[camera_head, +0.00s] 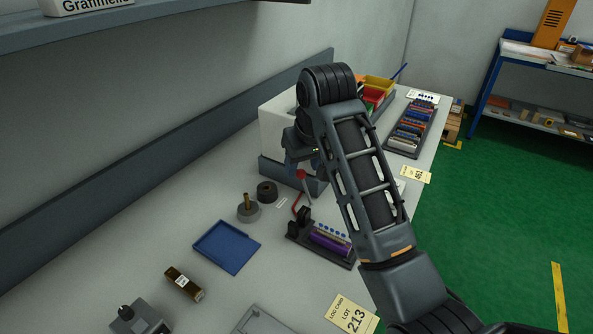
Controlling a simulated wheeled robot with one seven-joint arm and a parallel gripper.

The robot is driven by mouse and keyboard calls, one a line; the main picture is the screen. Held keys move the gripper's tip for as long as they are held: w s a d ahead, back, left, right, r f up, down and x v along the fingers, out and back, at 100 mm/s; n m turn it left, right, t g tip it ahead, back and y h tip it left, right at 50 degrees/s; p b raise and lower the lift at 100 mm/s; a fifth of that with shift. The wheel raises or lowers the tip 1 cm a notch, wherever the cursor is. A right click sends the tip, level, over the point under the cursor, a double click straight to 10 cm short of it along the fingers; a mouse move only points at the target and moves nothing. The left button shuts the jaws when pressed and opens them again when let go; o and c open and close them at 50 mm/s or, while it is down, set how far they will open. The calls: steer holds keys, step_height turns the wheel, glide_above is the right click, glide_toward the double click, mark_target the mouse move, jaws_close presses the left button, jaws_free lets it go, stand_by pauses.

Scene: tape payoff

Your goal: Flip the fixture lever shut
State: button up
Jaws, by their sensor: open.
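The fixture (334,243) is a dark block on the bench with a purple bar and a row of blue dots. A lever with a red knob (301,174) and a thin grey rod stands up behind its left end. A short red bar (296,203) shows just below the knob. My gripper (312,164) is open, behind my arm and just above the red knob. My arm partly hides it, and I cannot tell whether it touches the lever.
A black tape roll (267,191), a grey post (249,210) and a blue tray (227,246) lie left of the fixture. A white box (279,128) stands behind. A lot card (351,315) lies at the front edge.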

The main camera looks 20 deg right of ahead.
mark_target(302, 171)
steer(key=x, duration=0.6)
steer(key=shift+p, duration=0.3)
jaws_close()
stand_by(0.4)
